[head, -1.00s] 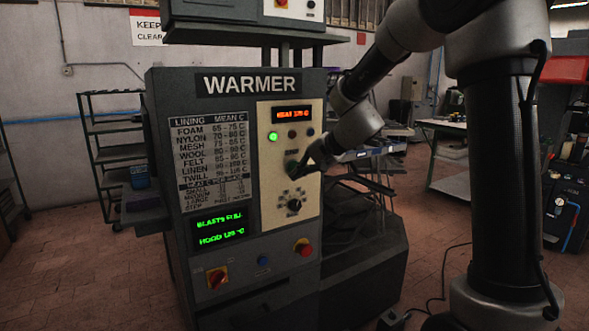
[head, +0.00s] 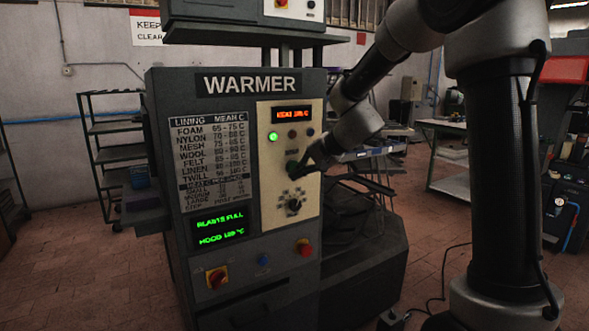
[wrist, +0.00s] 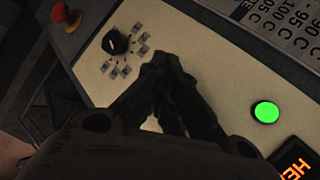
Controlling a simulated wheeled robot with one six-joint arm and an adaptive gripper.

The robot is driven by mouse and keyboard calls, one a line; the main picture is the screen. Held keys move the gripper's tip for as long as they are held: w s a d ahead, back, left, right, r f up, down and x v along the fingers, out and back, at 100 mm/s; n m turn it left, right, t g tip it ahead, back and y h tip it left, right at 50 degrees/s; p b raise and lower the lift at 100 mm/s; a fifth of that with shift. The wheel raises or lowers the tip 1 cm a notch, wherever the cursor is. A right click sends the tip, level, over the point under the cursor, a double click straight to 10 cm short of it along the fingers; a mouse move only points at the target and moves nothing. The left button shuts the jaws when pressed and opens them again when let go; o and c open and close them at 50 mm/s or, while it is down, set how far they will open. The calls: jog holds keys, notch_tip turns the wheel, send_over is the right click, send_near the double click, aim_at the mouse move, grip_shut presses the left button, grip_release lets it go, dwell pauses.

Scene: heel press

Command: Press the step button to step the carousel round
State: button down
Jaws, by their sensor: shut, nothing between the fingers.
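The grey WARMER cabinet (head: 160,110) has a cream control panel (head: 268,215). No legible label marks the step button. A blue button (head: 263,260) sits low on the cabinet. The carousel is not clearly identifiable; dark racks (head: 365,190) stand right of the cabinet.
A lit green lamp (head: 273,136) and a red display (head: 292,115) are above my gripper. A red stop button (head: 303,247) and red-yellow switch (head: 216,278) are below. A green display (head: 219,228) shows text. Floor at left is clear.

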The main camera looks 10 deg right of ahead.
jog(key=shift+w, duration=0.15)
jog(key=shift+w+a, duration=0.1)
jog(key=shift+w, duration=0.15)
